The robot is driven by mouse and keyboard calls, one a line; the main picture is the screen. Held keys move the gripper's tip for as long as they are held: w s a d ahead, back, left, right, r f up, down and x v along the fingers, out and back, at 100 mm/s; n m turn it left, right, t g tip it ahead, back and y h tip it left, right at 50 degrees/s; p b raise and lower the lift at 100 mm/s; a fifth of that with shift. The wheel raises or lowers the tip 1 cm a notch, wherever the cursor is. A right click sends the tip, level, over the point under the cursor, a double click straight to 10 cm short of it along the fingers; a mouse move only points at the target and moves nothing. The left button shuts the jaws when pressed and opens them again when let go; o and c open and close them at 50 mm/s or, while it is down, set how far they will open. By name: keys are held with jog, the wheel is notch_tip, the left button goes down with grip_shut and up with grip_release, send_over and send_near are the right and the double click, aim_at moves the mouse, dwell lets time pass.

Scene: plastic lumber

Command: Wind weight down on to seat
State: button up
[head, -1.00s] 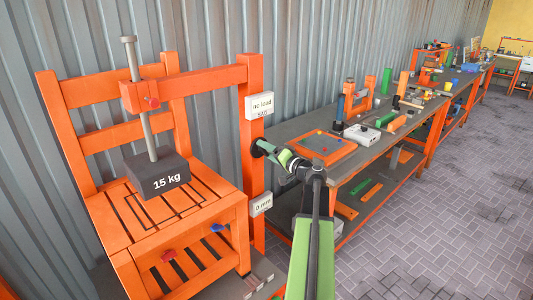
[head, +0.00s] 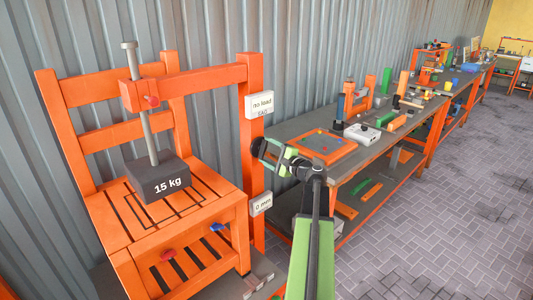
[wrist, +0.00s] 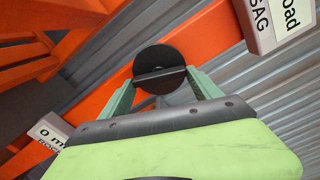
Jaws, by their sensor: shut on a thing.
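The dark weight (head: 158,178) marked "15 kg" hangs on a grey rod (head: 146,115) over the slatted orange chair seat (head: 109,222). Its underside is close to the slats; I cannot tell whether it touches. A black round knob (wrist: 158,57) with a bar across its face is on the orange post right of the chair. My gripper (wrist: 161,77) is shut on the knob's bar, one finger at each side. In the head view my gripper (head: 263,150) is at the post, with the knob partly hidden by it.
A sign (head: 259,104) on the post reads "no load" with "SAG" below. A lower sign (head: 261,203) reads "0 mm". A long workbench (head: 300,123) with tools and parts runs along the corrugated wall to the right. The paved floor (head: 440,210) is open at the right.

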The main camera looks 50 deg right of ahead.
jog(key=m, duration=2.2)
jog(key=shift+w+a, duration=0.1)
jog(key=shift+a, duration=0.25)
jog(key=m, duration=0.6)
jog(key=shift+a+r+m, duration=0.1)
jog(key=shift+m, duration=0.2)
jog(key=o, duration=1.4)
